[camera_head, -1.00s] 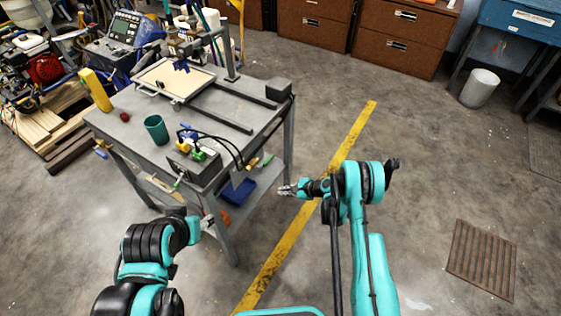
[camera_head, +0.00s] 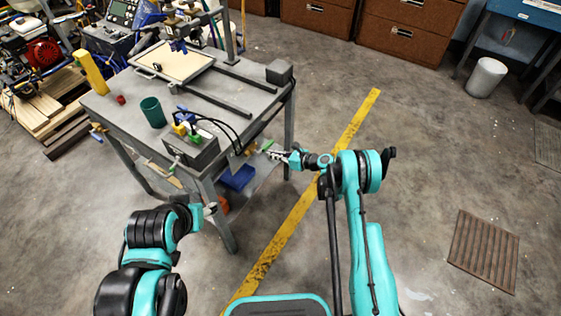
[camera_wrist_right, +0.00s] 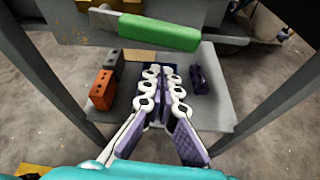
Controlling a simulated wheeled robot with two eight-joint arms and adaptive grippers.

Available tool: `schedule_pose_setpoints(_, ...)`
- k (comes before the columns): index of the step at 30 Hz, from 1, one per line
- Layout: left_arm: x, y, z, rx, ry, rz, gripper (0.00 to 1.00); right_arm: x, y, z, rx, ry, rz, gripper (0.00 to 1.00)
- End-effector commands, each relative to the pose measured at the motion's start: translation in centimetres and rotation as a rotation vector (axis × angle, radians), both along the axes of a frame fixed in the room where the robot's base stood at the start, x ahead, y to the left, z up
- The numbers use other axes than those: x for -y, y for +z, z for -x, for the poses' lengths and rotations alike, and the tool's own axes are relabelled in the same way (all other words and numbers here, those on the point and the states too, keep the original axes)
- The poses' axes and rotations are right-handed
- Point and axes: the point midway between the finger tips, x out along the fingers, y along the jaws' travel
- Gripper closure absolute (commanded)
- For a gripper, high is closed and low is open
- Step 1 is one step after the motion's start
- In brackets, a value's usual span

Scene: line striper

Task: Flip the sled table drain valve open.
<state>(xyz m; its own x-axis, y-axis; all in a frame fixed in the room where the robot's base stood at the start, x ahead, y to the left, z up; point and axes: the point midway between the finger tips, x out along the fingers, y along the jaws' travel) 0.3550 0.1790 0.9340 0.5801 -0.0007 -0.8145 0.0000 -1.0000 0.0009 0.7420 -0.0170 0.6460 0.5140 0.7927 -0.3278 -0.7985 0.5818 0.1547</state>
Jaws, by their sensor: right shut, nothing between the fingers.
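A green-handled lever (camera_wrist_right: 160,33) on a metal stem is at the top of the right wrist view, at the table's underside edge. It looks like the drain valve handle and lies roughly crosswise.
The lower shelf (camera_wrist_right: 215,105) holds an orange brick-like block (camera_wrist_right: 103,90) and a blue bin (camera_head: 238,178). Table legs stand on both sides of the right gripper. A green cup (camera_head: 152,111) and a valve box (camera_head: 190,152) with hoses are on the tabletop.

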Motion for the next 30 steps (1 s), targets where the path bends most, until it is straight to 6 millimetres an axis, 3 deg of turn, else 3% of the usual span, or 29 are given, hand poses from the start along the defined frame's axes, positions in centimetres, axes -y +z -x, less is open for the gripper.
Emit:
schedule_pose_setpoints(6, 0.0, -0.6, 0.0, 0.0, 0.0, 0.0, 0.51, 0.2, 2.0, -0.2, 0.0, 0.0, 0.001, 1.0)
schedule_pose_setpoints(19, 0.0, -0.6, 0.0, 0.0, 0.0, 0.0, 0.51, 0.3, 2.6, -0.2, 0.003, 0.0, 0.002, 1.0)
schedule_pose_setpoints(30, 0.0, -0.6, 0.0, 0.0, 0.0, 0.0, 0.51, 0.5, 4.7, -0.6, 0.077, -0.001, 0.05, 1.0)
